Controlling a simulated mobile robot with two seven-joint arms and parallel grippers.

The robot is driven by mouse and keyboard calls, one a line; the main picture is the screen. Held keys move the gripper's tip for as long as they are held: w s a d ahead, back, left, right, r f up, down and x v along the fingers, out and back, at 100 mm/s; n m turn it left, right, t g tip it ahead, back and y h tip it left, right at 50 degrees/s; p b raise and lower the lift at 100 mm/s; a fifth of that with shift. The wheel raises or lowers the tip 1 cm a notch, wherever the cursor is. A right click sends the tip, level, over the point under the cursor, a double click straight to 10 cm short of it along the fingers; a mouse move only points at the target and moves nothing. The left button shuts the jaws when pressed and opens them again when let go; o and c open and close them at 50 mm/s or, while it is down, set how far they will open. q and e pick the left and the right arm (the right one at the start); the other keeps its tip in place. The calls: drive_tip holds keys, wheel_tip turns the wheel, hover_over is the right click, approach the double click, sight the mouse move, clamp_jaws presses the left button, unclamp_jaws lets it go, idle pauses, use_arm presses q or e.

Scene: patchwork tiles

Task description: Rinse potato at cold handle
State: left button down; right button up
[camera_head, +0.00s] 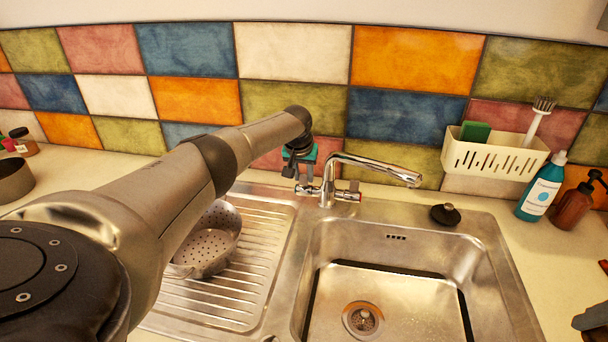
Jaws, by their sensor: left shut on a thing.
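A chrome tap (330,182) stands behind the sink, its spout over the basin. My left gripper (296,172) reaches in from the left, small and partly hidden by its own wrist. It is shut at the tap's left side, on the cold handle, which it mostly covers. The other handle (354,192), with a red mark, shows on the tap's right side. No water stream shows under the spout. The steel sink basin (480,262) looks empty around its drain.
A colander (212,250) sits on the drainboard (262,262), partly behind my left arm. A black stopper (445,213) lies behind the basin. A wall caddy (492,156), a blue bottle (540,188) and a brown dispenser (574,204) stand at right.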

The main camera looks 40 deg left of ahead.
use_arm(q)
drive_tip(key=t+p, duration=0.1)
drive_tip(key=p, duration=0.3)
drive_tip(key=s+t+y+p, duration=0.1)
drive_tip(key=p, duration=0.3)
drive_tip(key=shift+s+d+p, duration=0.15)
drive_tip(key=shift+d+p, duration=0.15)
drive_tip(key=shift+p, duration=0.1)
use_arm(e)
wheel_tip(320, 180, up, 9)
drive_tip(key=shift+f, duration=0.1)
use_arm(q)
drive_tip(key=shift+f+t+y+p, duration=0.1)
drive_tip(key=shift+t+y+p, duration=0.2)
drive_tip(key=shift+t+p, duration=0.3)
use_arm(e)
drive_tip(key=shift+r, duration=0.65)
use_arm(q)
drive_tip(key=c, duration=0.6)
unclamp_jaws()
drive_tip(key=shift+s+d, duration=0.1)
